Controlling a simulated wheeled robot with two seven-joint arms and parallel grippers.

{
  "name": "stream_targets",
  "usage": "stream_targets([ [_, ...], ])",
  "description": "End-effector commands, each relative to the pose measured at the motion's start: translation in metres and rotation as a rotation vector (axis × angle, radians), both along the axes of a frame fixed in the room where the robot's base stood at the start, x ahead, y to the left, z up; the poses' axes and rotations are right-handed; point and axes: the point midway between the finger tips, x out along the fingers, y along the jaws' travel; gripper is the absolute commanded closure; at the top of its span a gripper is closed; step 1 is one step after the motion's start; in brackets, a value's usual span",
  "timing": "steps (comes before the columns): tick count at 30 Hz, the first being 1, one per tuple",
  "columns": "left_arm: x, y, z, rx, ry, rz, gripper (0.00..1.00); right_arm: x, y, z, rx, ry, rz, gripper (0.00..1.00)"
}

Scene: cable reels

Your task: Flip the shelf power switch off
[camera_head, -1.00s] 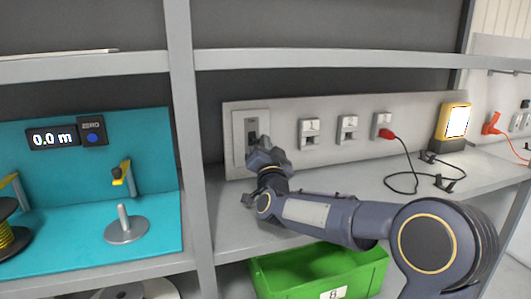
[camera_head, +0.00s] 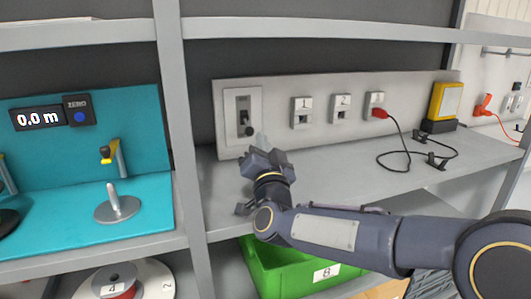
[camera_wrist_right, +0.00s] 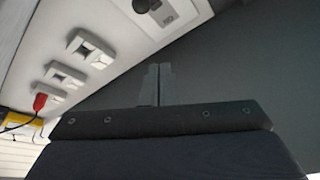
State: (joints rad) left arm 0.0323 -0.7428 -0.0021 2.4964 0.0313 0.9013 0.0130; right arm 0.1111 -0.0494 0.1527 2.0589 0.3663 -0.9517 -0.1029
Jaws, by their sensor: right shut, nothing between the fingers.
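The shelf power switch (camera_head: 243,117) is a light plate with a dark slot on the left end of the grey panel. Its dark round knob (camera_head: 249,131) sits at the low end of the slot. My right gripper (camera_head: 260,142) is just below and to the right of the switch, apart from the knob as far as I can tell. In the right wrist view its fingers (camera_wrist_right: 155,84) are shut together with nothing between them. A corner of a plate, probably the switch's, shows at the top of that view (camera_wrist_right: 148,7). My left gripper is not in view.
Several sockets (camera_head: 340,108) line the panel; a red plug (camera_head: 381,113) with a black cable is in one. A yellow device (camera_head: 445,101) stands at right, its screen dull. A green bin (camera_head: 290,272) is below the shelf. A grey post (camera_head: 180,130) stands left of the switch.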

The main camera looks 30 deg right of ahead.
Motion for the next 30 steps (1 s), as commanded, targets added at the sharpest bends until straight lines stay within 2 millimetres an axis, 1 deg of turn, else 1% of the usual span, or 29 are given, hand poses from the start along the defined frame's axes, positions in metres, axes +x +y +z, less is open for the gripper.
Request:
stream_targets([
  [1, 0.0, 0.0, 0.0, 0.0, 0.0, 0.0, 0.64, -0.011, 0.005, 0.001, -0.001, -0.002, 0.002, 1.0],
  [3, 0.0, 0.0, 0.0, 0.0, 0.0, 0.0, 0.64, -0.022, 0.01, 0.0, 0.0, -0.001, 0.001, 1.0],
  [6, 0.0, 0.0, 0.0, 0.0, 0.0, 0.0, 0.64, -0.033, 0.015, 0.001, 0.0, -0.001, 0.001, 1.0],
  [9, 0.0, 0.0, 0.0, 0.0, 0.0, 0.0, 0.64, -0.04, 0.018, 0.0, 0.0, 0.0, 0.001, 1.0],
  [13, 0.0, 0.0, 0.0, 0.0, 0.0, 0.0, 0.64, -0.043, 0.02, 0.0, 0.0, 0.0, -0.001, 1.0],
  [30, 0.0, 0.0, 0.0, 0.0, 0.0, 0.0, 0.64, -0.043, 0.019, 0.0, 0.0, 0.0, -0.001, 1.0],
])
